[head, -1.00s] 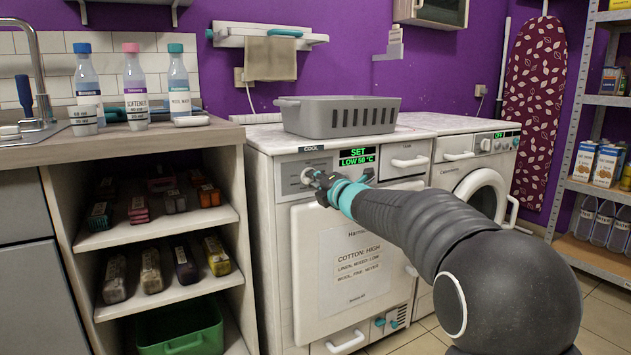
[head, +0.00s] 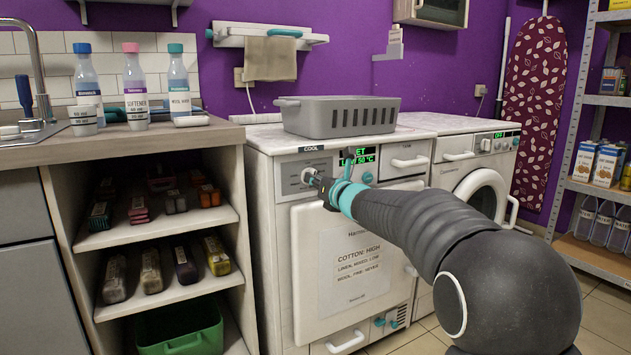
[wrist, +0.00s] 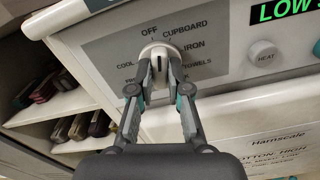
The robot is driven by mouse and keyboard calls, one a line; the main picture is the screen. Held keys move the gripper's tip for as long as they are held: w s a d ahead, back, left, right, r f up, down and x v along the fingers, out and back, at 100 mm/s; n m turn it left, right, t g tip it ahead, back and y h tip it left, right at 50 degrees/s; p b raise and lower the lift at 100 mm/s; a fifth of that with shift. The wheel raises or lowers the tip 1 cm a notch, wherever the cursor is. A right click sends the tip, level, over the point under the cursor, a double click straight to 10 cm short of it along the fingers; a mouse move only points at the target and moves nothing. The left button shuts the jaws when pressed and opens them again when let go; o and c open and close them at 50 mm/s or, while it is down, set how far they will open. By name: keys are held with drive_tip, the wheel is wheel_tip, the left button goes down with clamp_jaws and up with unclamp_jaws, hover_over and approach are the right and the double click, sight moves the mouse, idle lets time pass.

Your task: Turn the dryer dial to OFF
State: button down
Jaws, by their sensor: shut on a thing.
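The dryer dial (wrist: 158,50) is a round white knob on the grey control panel, ringed by the labels OFF, CUPBOARD, IRON, TOWELS and COOL; another label is mostly hidden. OFF stands just above the knob in the tilted wrist view. My gripper (wrist: 160,68) is shut on the dial, with a finger on each side of its raised grip. Its exact pointer direction is hard to tell. In the head view, my gripper (head: 319,181) reaches the dial (head: 307,174) on the left of the dryer front (head: 287,222). The green display (head: 368,157) reads LOW 50 °C, partly covered by my gripper.
A HEAT button (wrist: 264,54) sits right of the dial. A grey basket (head: 340,118) stands on the dryer top. Open shelves (head: 150,235) with several packets stand left of the dryer. A second machine (head: 475,165) stands to its right.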

drive_tip(key=shift+f+n, duration=0.1)
drive_tip(key=shift+n, duration=1.5)
drive_tip(key=c, duration=1.1)
unclamp_jaws()
drive_tip(key=shift+s, duration=0.1)
drive_tip(key=v, duration=1.2)
